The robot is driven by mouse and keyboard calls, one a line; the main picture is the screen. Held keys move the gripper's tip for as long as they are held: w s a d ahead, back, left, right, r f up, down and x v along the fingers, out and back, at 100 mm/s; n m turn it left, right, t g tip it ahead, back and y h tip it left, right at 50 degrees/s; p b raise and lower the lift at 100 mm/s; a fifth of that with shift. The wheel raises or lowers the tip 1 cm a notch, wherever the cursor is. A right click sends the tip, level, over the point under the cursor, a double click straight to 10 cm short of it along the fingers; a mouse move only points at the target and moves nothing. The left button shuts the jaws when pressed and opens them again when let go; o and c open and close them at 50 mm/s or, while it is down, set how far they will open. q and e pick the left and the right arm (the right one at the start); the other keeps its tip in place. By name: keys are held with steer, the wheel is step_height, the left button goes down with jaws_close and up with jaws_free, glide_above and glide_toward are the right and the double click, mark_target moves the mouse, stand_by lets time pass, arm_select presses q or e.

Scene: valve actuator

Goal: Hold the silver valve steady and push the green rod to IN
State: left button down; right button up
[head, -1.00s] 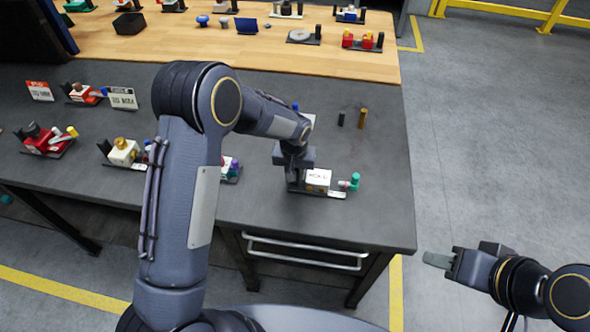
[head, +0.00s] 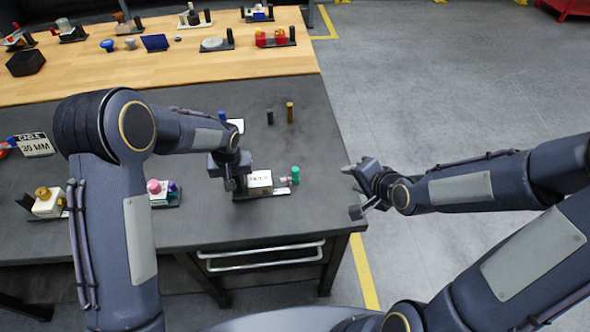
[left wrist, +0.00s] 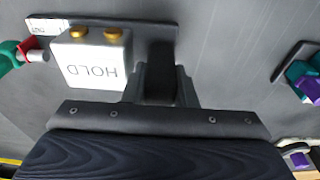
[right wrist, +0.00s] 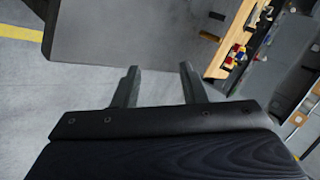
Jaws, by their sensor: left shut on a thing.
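The silver valve (head: 259,182) is a pale block marked HOLD on a dark base near the table's right front. It also shows in the left wrist view (left wrist: 92,65), with two brass knobs on it. The green rod (head: 295,175) sticks out of its right side; its green end also shows in the left wrist view (left wrist: 10,58), with a red band near the valve. My left gripper (head: 233,184) is shut on the dark upright post (left wrist: 160,80) beside the block. My right gripper (head: 357,190) is open and empty, off the table's right edge, right of the rod.
A black peg (head: 270,117) and a brass peg (head: 290,112) stand behind the valve. Another valve with a pink knob (head: 154,187) stands to the left. The dark table (head: 325,160) is bare right of the rod. A drawer handle (head: 262,257) is below the front edge.

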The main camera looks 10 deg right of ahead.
steer(key=w+a+f+m+t+y, duration=0.2)
steer(key=w+a+f+m, duration=0.15)
steer(key=a+f, duration=0.2)
steer(key=m+t+y, duration=0.2)
steer(key=m+t, duration=0.1)
steer(key=m, duration=0.6)
glide_toward(297, 173)
steer(key=shift+w+a+f, duration=0.15)
steer(key=shift+a+f, duration=0.4)
steer(key=shift+f, duration=0.15)
steer(key=m, duration=0.1)
steer(key=m+t, duration=0.1)
steer(key=m, duration=0.1)
steer(key=s+m+t, duration=0.1)
steer(key=m, duration=0.1)
steer(key=shift+a+f+h, duration=0.3)
steer(key=shift+a+h, duration=0.1)
steer(key=m, duration=0.2)
steer(key=s+m+t+h, duration=0.1)
steer(key=m, duration=0.1)
steer(key=shift+f+t, duration=0.1)
steer(key=shift+t, duration=0.2)
steer(key=shift+w+m+h, duration=0.35)
steer(key=shift+w+h, duration=0.05)
steer(key=x, duration=1.1)
jaws_close()
